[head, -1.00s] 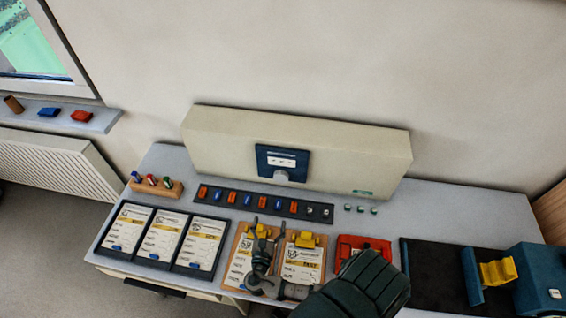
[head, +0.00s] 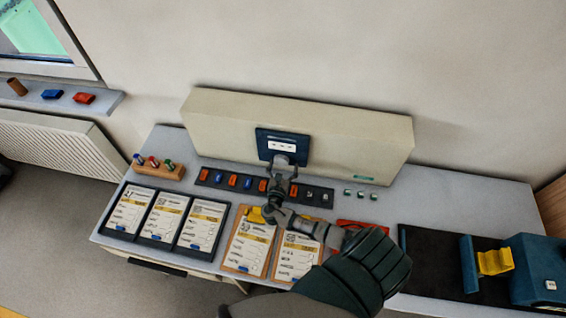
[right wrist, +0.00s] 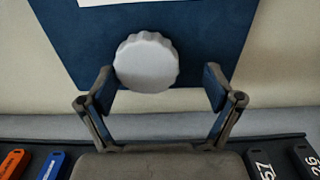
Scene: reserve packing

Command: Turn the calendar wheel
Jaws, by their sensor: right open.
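The calendar is a dark blue panel (head: 262,146) with a white display on the front of the long beige box. Its wheel, a pale grey scalloped knob (right wrist: 147,62), shows below the display in the right wrist view. My right gripper (head: 283,163) is open and reaches up to the panel. In the right wrist view its fingers (right wrist: 160,88) stand apart on either side of the wheel's lower part; the left finger is close to the wheel, and a gap shows at the right. My left gripper is not in view.
Below the panel lies a dark strip (head: 214,180) with red and blue tags and numbered pieces. Cards on dark trays (head: 144,236) and clipboards lie in front. A wooden holder (head: 172,173) stands left. A dark mat (head: 428,269) with a blue device lies right.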

